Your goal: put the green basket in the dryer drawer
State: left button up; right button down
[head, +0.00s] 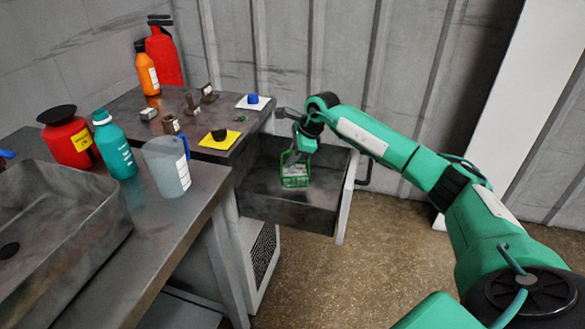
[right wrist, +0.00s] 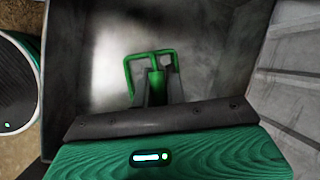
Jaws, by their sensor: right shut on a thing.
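The small green wire basket (head: 295,181) hangs inside the outline of the open dryer drawer (head: 262,205) in the head view. My right gripper (head: 302,150) is above it and shut on its upper part. In the right wrist view, the green basket frame (right wrist: 150,58) shows between and beyond the fingers of my right gripper (right wrist: 157,85). The grey drawer interior (right wrist: 205,45) lies behind it. I cannot tell whether the basket touches the drawer floor. The lower part of the basket is hidden in the wrist view. My left gripper is not in view.
The metal bench left of the drawer holds a teal bottle (head: 115,148), a red container (head: 68,138), a clear jug (head: 167,167) and a sink (head: 85,235). Small metal parts and yellow (head: 220,139) and white pads lie behind. The floor to the right is clear.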

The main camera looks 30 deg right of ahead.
aim_at(292, 168)
notch_tip(292, 168, down, 4)
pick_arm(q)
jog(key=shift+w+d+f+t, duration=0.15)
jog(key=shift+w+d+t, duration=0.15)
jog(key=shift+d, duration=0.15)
pick_arm(e)
jog(key=shift+f, duration=0.1)
jog(key=c, duration=1.4)
grip_release()
jog(key=shift+f, duration=0.1)
jog(key=shift+c, duration=0.2)
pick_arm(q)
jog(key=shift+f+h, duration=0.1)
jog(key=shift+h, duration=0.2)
